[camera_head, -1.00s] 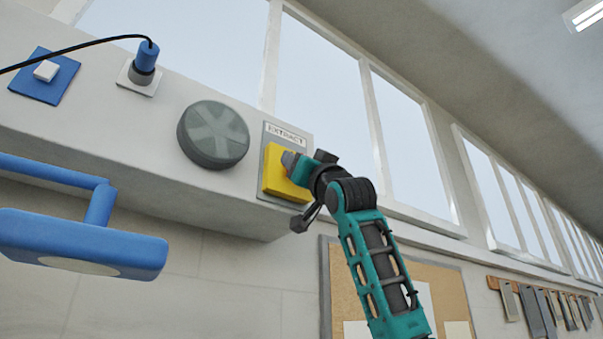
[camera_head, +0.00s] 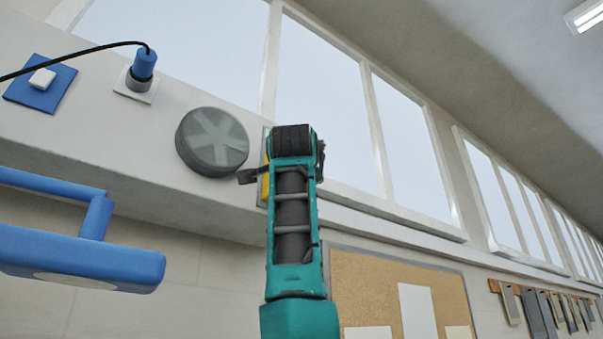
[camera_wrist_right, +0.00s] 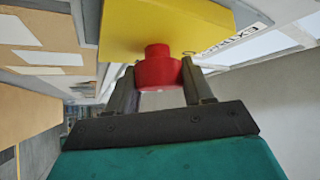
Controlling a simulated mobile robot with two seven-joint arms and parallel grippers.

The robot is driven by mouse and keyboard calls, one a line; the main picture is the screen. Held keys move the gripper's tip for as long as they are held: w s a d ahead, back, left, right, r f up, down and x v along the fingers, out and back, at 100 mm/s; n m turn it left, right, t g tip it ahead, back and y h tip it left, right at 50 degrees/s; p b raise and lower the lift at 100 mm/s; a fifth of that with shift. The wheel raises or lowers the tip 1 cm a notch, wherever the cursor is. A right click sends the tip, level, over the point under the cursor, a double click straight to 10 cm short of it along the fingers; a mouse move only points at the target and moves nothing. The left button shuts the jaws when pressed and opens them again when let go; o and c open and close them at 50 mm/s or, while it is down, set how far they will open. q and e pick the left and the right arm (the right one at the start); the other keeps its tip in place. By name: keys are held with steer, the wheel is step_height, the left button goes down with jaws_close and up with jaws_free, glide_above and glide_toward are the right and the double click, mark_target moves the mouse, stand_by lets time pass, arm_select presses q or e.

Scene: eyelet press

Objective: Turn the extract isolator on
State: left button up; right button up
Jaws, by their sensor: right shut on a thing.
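The extract isolator is a yellow box (camera_head: 265,186) with a red knob (camera_wrist_right: 158,68), beneath a label reading EXTRACT (camera_wrist_right: 238,36). In the head view my right arm covers most of the box, the knob and my fingers. In the right wrist view my right gripper (camera_wrist_right: 160,82) is shut on the red knob, one finger on each side of it. The palm faces the yellow box straight on. My left gripper is in neither view.
A round grey vent (camera_head: 212,142) sits left of the isolator. Farther left are a blue plug (camera_head: 143,65) with a black cable and a blue switch plate (camera_head: 40,88). A blue lamp-like arm (camera_head: 80,260) juts in at left. A cork board (camera_head: 375,275) hangs below.

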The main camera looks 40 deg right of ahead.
steer(key=shift+r+m+g+y, duration=0.15)
steer(key=shift+m+g+y, duration=0.45)
steer(key=shift+m+g, duration=1.35)
steer(key=shift+m, duration=0.35)
steer(key=o, duration=1)
steer(key=shift+d, duration=0.15)
